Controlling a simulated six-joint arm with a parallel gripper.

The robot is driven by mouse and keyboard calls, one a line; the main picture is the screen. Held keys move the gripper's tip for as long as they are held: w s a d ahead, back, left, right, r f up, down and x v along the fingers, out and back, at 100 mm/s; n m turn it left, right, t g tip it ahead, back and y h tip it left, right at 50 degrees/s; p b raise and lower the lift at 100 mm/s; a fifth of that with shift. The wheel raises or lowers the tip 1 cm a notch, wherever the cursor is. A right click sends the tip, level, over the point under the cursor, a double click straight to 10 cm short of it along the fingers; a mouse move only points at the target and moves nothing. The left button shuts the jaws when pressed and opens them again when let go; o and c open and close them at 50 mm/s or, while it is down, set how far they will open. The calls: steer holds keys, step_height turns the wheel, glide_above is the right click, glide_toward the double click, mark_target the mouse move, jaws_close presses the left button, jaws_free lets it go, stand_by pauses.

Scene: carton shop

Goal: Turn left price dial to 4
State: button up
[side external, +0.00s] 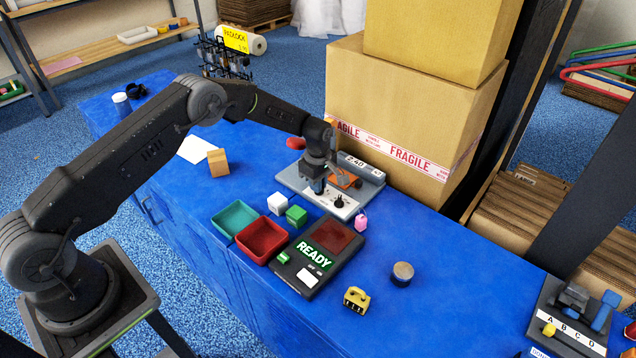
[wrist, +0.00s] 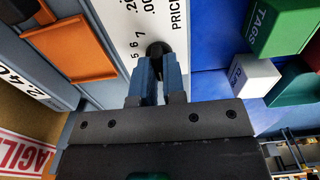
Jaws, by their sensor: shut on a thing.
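The grey price machine (side external: 372,190) stands on the blue bench, with a white dial panel and a display reading about 2.40. My gripper (side external: 318,188) points down over the panel's left part. In the wrist view, my gripper's blue fingers (wrist: 157,82) are shut on a black knob, the left price dial (wrist: 158,48). Numbers 5, 6 and 7 and the word PRICE show beside it; the fingers hide part of the scale, and I cannot read the pointer. A second black dial (side external: 339,202) sits free to the right.
An orange plate (wrist: 75,45) lies on the machine close to the gripper. Taped cartons (side external: 400,110) stand right behind. In front are a white cube (side external: 277,203), a green cube (side external: 296,216), a pink item (side external: 361,221), teal and red trays (side external: 263,240) and a READY device (side external: 340,265).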

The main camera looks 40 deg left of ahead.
steer(key=shift+m, duration=0.3)
jaws_close()
steer(key=m, duration=1.1)
steer(key=shift+w+d, duration=0.15)
stand_by(0.3)
steer(key=o, duration=0.6)
jaws_free()
step_height(320, 180, up, 14)
stand_by(0.3)
